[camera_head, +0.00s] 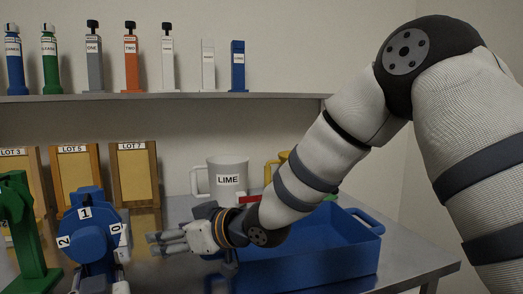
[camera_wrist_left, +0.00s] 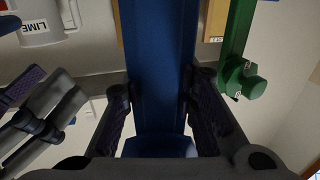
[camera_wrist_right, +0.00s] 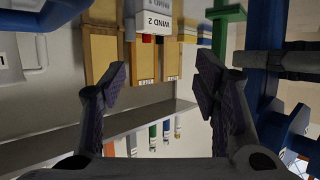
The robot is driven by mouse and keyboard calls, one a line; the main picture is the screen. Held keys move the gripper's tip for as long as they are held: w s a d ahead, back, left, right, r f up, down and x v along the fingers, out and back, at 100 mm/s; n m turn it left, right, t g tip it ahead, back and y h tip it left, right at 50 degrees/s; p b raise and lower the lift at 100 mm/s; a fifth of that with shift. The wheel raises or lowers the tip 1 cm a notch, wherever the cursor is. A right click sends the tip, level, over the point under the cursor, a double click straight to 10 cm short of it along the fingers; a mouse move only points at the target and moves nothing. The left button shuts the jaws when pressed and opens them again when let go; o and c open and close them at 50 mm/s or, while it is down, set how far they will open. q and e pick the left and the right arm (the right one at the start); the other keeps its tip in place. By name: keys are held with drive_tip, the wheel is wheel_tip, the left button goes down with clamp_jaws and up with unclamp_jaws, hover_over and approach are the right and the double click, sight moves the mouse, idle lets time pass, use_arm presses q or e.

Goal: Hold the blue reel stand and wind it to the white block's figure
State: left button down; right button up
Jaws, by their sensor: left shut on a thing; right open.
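The blue reel stand (camera_head: 88,243) is at the lower left of the head view, with figures 2, 1 and 0 around its face and 1 at the top. My left gripper (camera_head: 97,281) is shut on its blue post (camera_wrist_left: 158,60), which shows between the fingers in the left wrist view. My right gripper (camera_head: 158,243) is open and empty, just right of the reel in the head view. In the right wrist view the blue stand (camera_wrist_right: 264,60) is on the right, outside the fingers. The white block (camera_wrist_right: 152,22) reads "WIND 2"; I cannot make it out in the head view.
A green stand (camera_head: 27,230) is left of the blue one. A white LIME mug (camera_head: 228,178) and a blue crate (camera_head: 335,262) are to the right. LOT frames (camera_head: 75,175) stand behind. A wall shelf (camera_head: 180,97) holds several coloured bottles and blocks. My right arm crosses above the crate.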

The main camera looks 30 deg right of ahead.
drive_tip(key=w+d+r+m+t+h, duration=0.35)
drive_tip(key=d+r+m+t, duration=0.4)
drive_tip(key=d+r, duration=0.4)
drive_tip(key=s+d+r+m+t+h, duration=0.1)
drive_tip(key=s+d+r+m+h, duration=0.1)
drive_tip(key=d+m+h, duration=0.4)
drive_tip(key=d+r+h, duration=0.1)
drive_tip(key=d+h, duration=0.2)
drive_tip(key=shift+d, duration=0.2)
